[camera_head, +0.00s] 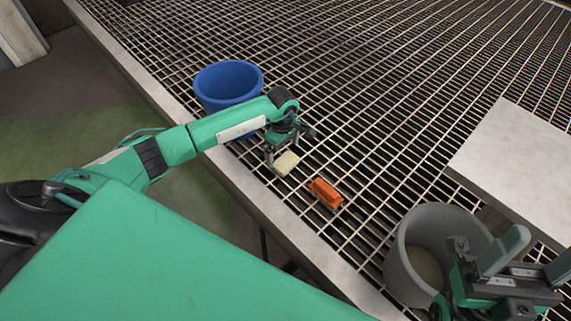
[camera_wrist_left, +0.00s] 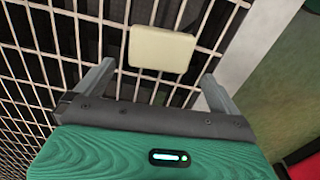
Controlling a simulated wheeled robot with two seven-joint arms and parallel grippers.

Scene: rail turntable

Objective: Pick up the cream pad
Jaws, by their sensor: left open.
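The cream pad (camera_head: 286,163) is a small pale block lying on the metal grating, close to its light edge strip. My left gripper (camera_head: 283,156) is right over it and open. In the left wrist view the cream pad (camera_wrist_left: 161,49) lies ahead of the two fingers (camera_wrist_left: 160,88), roughly centred between them, with bare grating showing between it and the gripper's palm. No finger visibly grips it. My right gripper (camera_head: 510,262) shows at the lower right over the grey bucket's side; its fingers are apart and nothing shows between them.
An orange brush-like block (camera_head: 326,193) lies on the grating just right of the cream pad. A blue bucket (camera_head: 228,83) stands behind my left forearm. A grey bucket (camera_head: 408,262) stands at the lower right, below a pale flat panel (camera_head: 520,165). The grating (camera_head: 400,110) farther back is clear.

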